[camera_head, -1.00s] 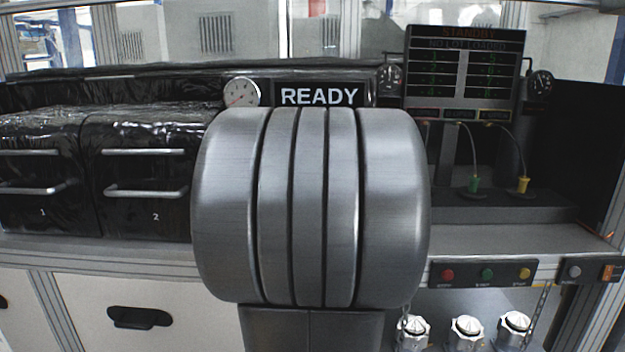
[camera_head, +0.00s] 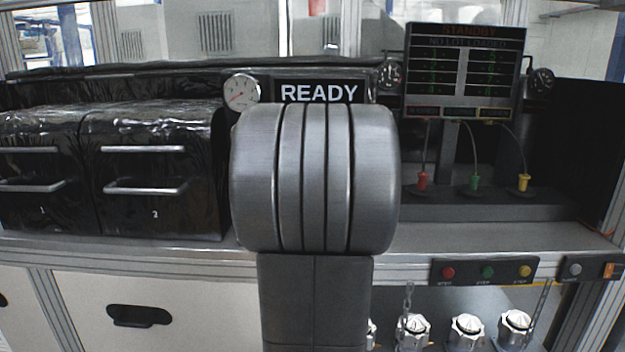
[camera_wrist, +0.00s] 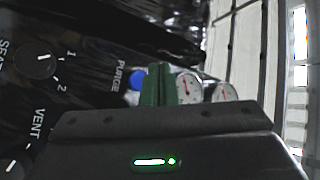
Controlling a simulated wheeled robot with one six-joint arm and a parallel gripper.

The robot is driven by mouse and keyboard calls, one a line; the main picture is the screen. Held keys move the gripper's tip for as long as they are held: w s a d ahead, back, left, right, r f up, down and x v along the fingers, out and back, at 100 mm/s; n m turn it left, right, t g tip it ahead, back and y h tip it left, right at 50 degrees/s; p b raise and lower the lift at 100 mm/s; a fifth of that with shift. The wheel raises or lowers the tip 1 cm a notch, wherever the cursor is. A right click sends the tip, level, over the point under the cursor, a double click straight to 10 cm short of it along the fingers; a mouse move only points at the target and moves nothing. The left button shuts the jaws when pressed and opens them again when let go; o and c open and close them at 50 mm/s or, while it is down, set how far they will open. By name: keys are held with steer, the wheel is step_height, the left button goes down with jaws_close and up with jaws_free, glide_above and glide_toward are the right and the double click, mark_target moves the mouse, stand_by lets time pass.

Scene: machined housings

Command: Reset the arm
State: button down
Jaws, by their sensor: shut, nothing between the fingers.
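My gripper (camera_wrist: 159,84) shows in the wrist view as two green fingers pressed together, with nothing between them. It points at a black panel with a dial (camera_wrist: 40,66) marked 1 and 2, a blue knob (camera_wrist: 138,78) by the word PURGE, and two round gauges (camera_wrist: 188,86). I cannot tell how far the fingertips are from these. In the head view my grey arm joint fills the middle and hides part of the bench; the gripper itself is hidden there.
Two black drawers (camera_head: 150,165) with bar handles stand at left on the bench. A READY sign (camera_head: 319,93) and a STANDBY screen (camera_head: 465,70) stand behind. Coloured plugs (camera_head: 475,182), a button strip (camera_head: 487,271) and several silver knobs (camera_head: 465,330) are at right.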

steer(key=b, duration=0.2)
steer(key=shift+s+f+b, duration=0.15)
steer(key=shift+b, duration=0.15)
steer(key=p, duration=0.5)
steer(key=shift+w+r, duration=0.2)
steer(key=shift+r, duration=0.2)
steer(key=shift+p, duration=0.4)
steer(key=shift+p, duration=0.85)
